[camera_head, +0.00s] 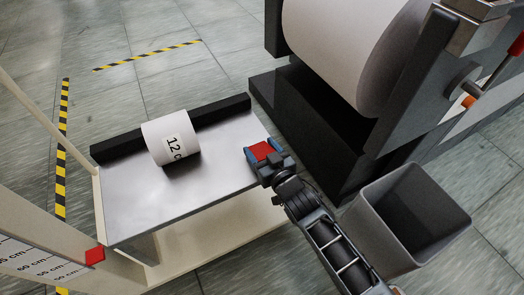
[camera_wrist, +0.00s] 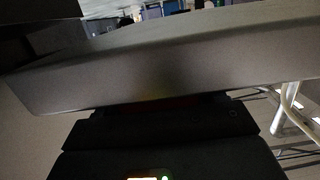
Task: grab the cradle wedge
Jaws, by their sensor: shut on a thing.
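The cradle wedge seems to be the small red block (camera_head: 261,151) at the right edge of the metal-topped table. My gripper (camera_head: 264,155) is shut on it, with blue parts showing beside the red. In the wrist view only a dim dark-red strip (camera_wrist: 168,102) shows between my dark gripper body and a large grey slab, so most of the block is hidden. I cannot tell whether the block touches the tabletop or is held just above it.
A white roll marked "12 c" (camera_head: 171,138) lies on the table (camera_head: 125,200) against a black rear bar (camera_head: 170,128). A large paper roll (camera_head: 350,45) sits in a dark machine at upper right. A grey open bin (camera_head: 372,222) stands beside my arm.

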